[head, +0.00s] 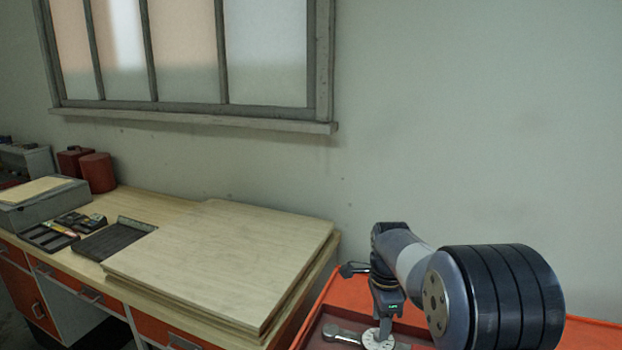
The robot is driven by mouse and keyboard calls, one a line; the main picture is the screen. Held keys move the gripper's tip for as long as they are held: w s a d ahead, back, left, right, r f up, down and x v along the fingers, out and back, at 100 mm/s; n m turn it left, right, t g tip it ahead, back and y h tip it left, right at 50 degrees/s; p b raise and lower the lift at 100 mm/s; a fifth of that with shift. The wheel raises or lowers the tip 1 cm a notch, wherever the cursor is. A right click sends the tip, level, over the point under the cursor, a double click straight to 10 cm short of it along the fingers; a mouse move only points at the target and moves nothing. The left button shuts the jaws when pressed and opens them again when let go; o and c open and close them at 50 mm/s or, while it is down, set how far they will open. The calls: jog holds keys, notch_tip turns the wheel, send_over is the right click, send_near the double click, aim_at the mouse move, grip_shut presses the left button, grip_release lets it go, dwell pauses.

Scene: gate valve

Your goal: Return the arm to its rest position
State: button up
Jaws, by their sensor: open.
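My arm comes in at the lower right, with a large black ribbed joint close to the camera. A grey link runs from it up and left to a dark joint, and a narrower section drops from there toward the bottom edge. I cannot make out any gripper fingers, so whether the jaws are open or shut does not show. No valve is recognisable in this view.
A wooden workbench (178,212) with orange drawers stands at left, with stacked boards (225,255) on it. A black tray (115,238), red canisters (97,172) and a grey box (42,203) sit farther left. An orange-edged surface (595,334) lies below my arm.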

notch_tip(320, 180, down, 3)
jog(key=shift+f, duration=0.15)
jog(key=shift+n, duration=0.5)
jog(key=n, duration=0.4)
jog(key=shift+n, duration=0.4)
jog(key=n, duration=1.7)
jog(key=shift+n+b, duration=0.35)
jog(key=shift+n, duration=0.05)
